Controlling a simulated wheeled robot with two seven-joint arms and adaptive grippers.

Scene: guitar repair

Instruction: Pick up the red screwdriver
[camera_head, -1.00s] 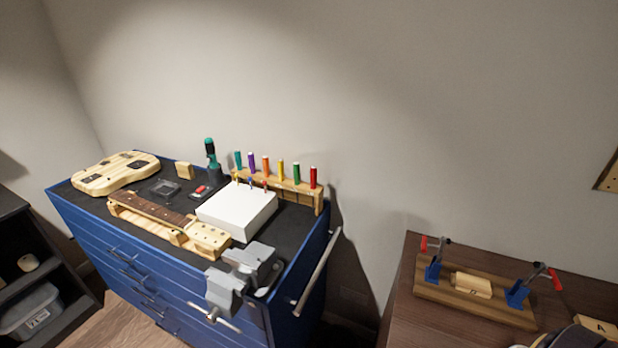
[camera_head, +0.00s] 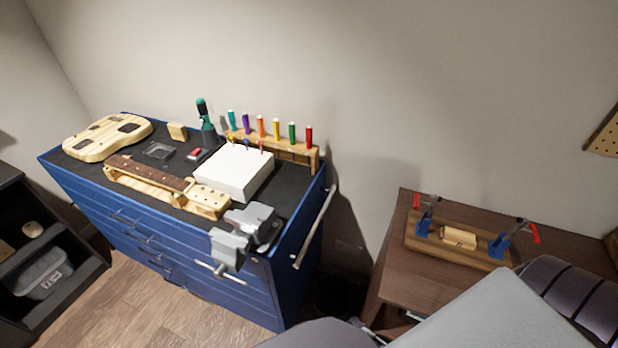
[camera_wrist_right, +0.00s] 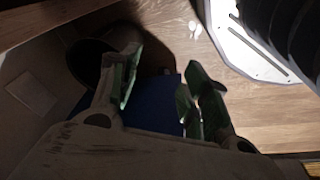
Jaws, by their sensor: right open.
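The red screwdriver (camera_head: 309,136) stands upright at the right end of a wooden rack (camera_head: 300,152) on the blue tool cabinet, in the head view. Only its red handle shows clearly above the rack. My right gripper (camera_wrist_right: 158,88) shows in the right wrist view, its two green-padded fingers apart with nothing between them. It points down toward the floor, with a blue surface beyond the fingers, and is away from the screwdriver. The screwdriver is not in the wrist view. My left gripper is not in view.
Several other coloured screwdrivers share the rack. A white box (camera_head: 232,172) stands in front of it, with small coloured tips behind. A grey vise (camera_head: 245,232) and a side handle (camera_head: 314,228) edge the cabinet (camera_head: 170,255). A brown table (camera_head: 392,268) with a clamp fixture stands right.

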